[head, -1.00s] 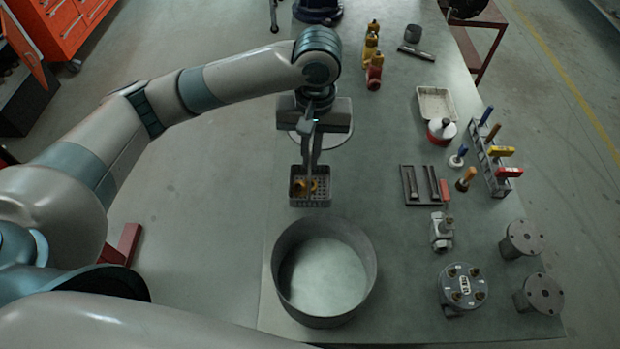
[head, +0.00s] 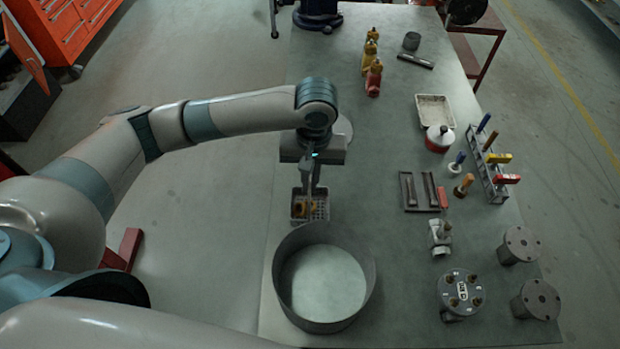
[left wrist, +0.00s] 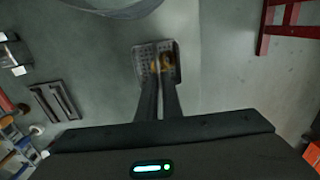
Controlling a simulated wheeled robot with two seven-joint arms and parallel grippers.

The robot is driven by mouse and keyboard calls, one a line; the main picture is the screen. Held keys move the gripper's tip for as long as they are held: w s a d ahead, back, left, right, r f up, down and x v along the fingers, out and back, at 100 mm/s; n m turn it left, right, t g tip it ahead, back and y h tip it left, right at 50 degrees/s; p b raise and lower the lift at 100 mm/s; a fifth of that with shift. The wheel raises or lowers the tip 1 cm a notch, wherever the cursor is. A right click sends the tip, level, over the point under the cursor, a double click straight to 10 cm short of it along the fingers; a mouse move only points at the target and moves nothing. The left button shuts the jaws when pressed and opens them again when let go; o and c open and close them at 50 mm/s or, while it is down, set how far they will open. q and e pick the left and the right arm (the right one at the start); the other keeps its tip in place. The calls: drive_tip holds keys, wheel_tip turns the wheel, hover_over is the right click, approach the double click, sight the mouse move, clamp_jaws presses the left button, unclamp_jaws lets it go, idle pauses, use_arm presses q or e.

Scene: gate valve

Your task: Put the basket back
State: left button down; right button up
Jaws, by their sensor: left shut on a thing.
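The basket (head: 298,212) is a small grey perforated box with brass-coloured parts inside. My left gripper (head: 309,192) points down and is shut on it. The basket hangs near the table's left edge, just behind the large round grey tub (head: 368,285), whose rim meets its near side in the head view. I cannot tell whether its bottom touches the table. In the left wrist view the basket (left wrist: 144,62) is beyond the fingertips (left wrist: 158,82), with the brass parts near its middle. My right gripper is not in view.
Right of the basket the table (head: 365,175) is clear up to a dark tool holder (head: 420,208). Beyond are a valve body (head: 440,236), a red-and-white can (head: 439,139), a white tray (head: 421,98), a tool rack (head: 486,180) and flanged parts (head: 520,245). Small bottles (head: 373,78) stand farther back.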

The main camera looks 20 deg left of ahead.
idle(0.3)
use_arm(q)
drive_tip(key=c, duration=1.9)
unclamp_jaws()
drive_tip(key=shift+f, duration=0.15)
drive_tip(key=shift+c, duration=0.2)
drive_tip(key=shift+d+r, duration=0.1)
drive_tip(key=shift+r, duration=0.45)
wheel_tip(320, 180, up, 11)
drive_tip(key=b, duration=0.2)
drive_tip(key=shift+d, duration=0.2)
